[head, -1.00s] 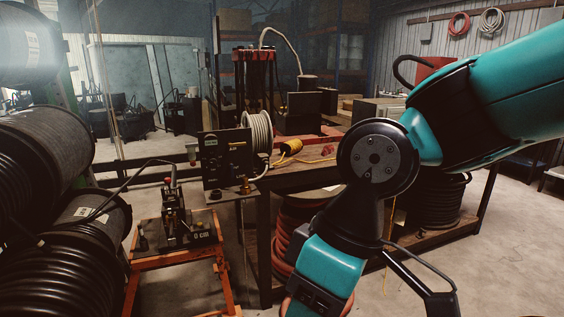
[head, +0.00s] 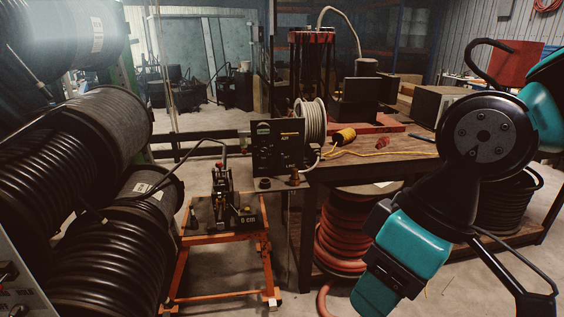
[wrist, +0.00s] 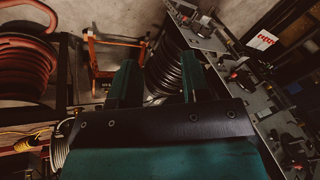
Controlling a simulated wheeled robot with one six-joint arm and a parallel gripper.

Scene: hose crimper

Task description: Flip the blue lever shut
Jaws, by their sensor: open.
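I cannot make out a blue lever in either view. Grey panels (wrist: 262,103) with several small dark and red controls run down the right side of the wrist view; a corner of a similar grey panel (head: 18,282) shows at the lower left of the head view. The controls are too small and dark to tell apart. My gripper (wrist: 159,72) is open and empty in the wrist view, its two dark green fingers apart, left of the panels. The gripper's fingers do not show in the head view.
Black hose reels (head: 110,245) fill the left side. An orange stand (head: 268,262) carries a small crimper (head: 222,195). A black control box (head: 277,147) stands by the wooden workbench (head: 385,162), with red hose (head: 345,235) coiled below. Some floor between stand and reels is clear.

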